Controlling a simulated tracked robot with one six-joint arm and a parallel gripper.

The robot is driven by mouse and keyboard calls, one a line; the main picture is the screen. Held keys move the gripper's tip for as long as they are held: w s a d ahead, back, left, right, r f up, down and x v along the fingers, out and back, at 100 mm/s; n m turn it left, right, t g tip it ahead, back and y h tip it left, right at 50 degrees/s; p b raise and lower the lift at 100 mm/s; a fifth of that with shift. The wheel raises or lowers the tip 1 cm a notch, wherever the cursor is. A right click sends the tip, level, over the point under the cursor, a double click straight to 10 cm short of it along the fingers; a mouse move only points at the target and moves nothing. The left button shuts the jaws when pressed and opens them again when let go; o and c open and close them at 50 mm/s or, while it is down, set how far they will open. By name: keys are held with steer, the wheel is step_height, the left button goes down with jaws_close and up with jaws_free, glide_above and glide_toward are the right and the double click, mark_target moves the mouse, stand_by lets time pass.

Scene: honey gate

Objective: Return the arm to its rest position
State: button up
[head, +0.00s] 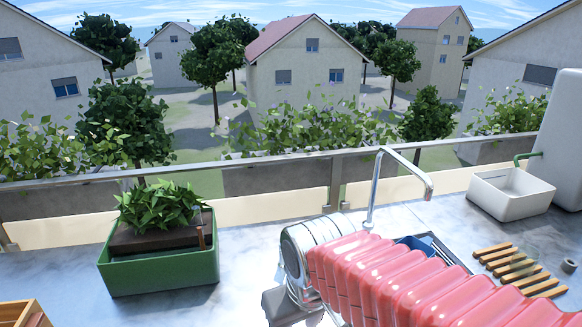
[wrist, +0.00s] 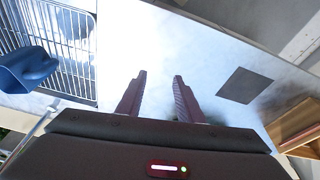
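My gripper (wrist: 159,77) shows in the wrist view with its two dark fingers apart. Nothing is between the fingers, and pale grey worktop (wrist: 185,35) lies beyond their tips. In the head view my arm, with a red ribbed cover, crosses the lower right.
A green planter (head: 160,272), a tap (head: 376,190), a wooden slatted rack (head: 520,270) and a white basin (head: 512,192) stand on the worktop. The wrist view shows a wire rack (wrist: 60,35), a blue cup (wrist: 28,68), a dark square (wrist: 244,85) and a wooden box (wrist: 298,128).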

steer(key=s+d+r+m+t, duration=0.1)
steer(key=s+d+m, duration=0.1)
steer(key=d, duration=0.5)
steer(key=s+d+r+m+t+h, duration=0.1)
steer(key=s+d+m, duration=0.1)
steer(key=d, duration=0.5)
steer(key=shift+s+d+r+m+t, duration=0.3)
steer(key=shift+s+r+t, duration=0.1)
steer(key=shift+s, duration=0.35)
steer(key=shift+a, duration=0.1)
